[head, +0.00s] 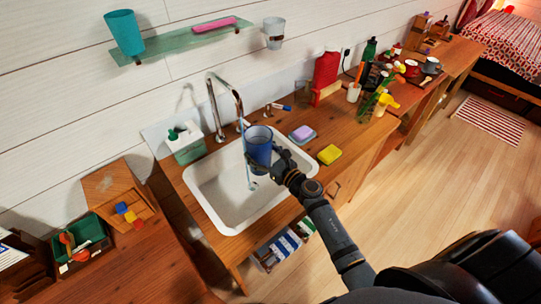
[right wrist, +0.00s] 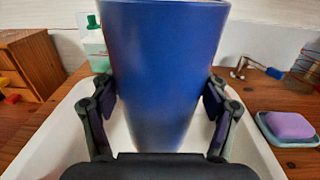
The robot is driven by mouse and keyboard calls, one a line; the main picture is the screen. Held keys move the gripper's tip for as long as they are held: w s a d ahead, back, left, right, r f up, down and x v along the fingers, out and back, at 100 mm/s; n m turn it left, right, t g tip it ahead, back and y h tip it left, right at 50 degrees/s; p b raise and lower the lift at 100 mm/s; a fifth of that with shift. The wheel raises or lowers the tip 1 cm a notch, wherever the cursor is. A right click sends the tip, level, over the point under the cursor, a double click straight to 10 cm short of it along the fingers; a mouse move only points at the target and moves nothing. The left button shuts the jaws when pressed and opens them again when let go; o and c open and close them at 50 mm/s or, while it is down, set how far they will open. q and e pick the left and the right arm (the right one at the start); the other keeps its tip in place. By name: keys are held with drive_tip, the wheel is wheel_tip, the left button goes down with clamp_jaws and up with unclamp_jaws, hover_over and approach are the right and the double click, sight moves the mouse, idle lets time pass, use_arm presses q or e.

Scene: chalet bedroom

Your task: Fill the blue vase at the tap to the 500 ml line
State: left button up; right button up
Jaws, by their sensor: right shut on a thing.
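The blue vase (head: 259,152) is upright over the white sink (head: 205,188). My right gripper (head: 275,163) is shut on its side. In the right wrist view the vase (right wrist: 163,70) fills the middle, with the fingers of my right gripper (right wrist: 160,95) on both sides. The tap (head: 215,105) stands at the back of the sink. A thin water stream (head: 246,155) drops from its spout along the vase's left side and seems to reach the basin near the drain. The water level and the 500 ml line cannot be made out. My left gripper is out of view.
A soap dispenser (head: 185,143) stands at the sink's back left. A purple soap on a dish (head: 303,134) and a yellow sponge (head: 329,154) lie on the counter at right. A glass shelf (head: 180,42) with a teal cup (head: 124,32) hangs above.

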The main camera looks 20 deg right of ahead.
drive_tip(key=x, duration=0.7)
drive_tip(key=shift+a+b, duration=0.4)
drive_tip(key=shift+a, duration=0.1)
drive_tip(key=shift+w+r, duration=0.1)
idle(6.7)
